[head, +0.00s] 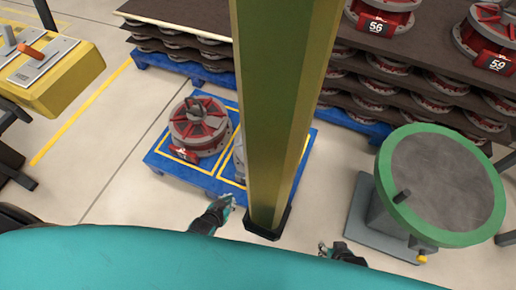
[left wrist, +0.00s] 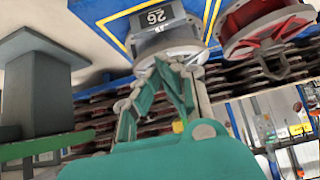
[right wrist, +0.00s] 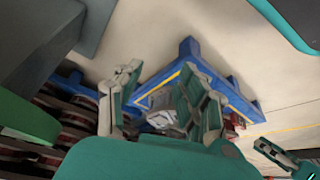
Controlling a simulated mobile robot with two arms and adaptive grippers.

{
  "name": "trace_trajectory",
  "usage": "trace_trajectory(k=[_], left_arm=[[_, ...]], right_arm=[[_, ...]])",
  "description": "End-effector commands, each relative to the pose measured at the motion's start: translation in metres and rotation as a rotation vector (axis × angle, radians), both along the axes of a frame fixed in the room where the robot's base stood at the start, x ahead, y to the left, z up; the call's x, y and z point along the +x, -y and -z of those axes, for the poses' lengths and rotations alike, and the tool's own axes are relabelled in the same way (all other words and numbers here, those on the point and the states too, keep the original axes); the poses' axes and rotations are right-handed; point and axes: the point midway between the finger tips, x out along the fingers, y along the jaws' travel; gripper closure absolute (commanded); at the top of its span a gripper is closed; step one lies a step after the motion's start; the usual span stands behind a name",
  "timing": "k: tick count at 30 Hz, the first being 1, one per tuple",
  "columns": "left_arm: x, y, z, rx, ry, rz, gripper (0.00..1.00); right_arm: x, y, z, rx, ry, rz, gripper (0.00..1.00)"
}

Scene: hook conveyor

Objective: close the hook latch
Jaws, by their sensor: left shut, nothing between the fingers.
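I cannot make out a hook latch in any view. A thick olive-green and yellow beam (head: 272,110) with a black lower end stands in the middle of the head view and hides what is behind it. My left gripper (head: 229,202) is low, just left of the beam's lower end. In the left wrist view its fingers (left wrist: 170,65) are shut and empty, below a grey part with a number label (left wrist: 157,20). My right gripper (head: 323,247) is low, right of the beam. In the right wrist view its fingers (right wrist: 155,85) are apart with nothing held.
A red and grey round part (head: 199,127) sits on a blue pallet (head: 160,160), behind my left gripper. A green-rimmed round table (head: 388,160) stands at right. Stacked racks (head: 400,45) of red parts fill the back. A yellow box (head: 70,85) with a lever stands at left.

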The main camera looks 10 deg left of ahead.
Motion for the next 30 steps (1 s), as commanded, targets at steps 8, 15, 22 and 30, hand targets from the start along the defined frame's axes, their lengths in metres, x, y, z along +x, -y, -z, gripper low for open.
trace_trajectory(k=[8, 15, 22, 30], left_arm=[[0.128, 0.025, -0.041, -0.097, 0.456, 0.002, 1.00], [0.163, 0.033, -0.100, -0.151, 0.704, 0.006, 1.00], [0.168, 0.034, -0.122, -0.164, 0.766, 0.007, 1.00], [0.168, 0.034, -0.123, -0.164, 0.764, 0.007, 1.00]], right_arm=[[0.062, -0.012, -0.039, 0.039, 0.206, 0.004, 0.60], [0.062, -0.012, -0.092, 0.057, 0.315, 0.005, 0.60], [0.058, -0.012, -0.111, 0.062, 0.341, 0.005, 0.60], [0.059, -0.012, -0.112, 0.062, 0.343, 0.005, 0.60]])
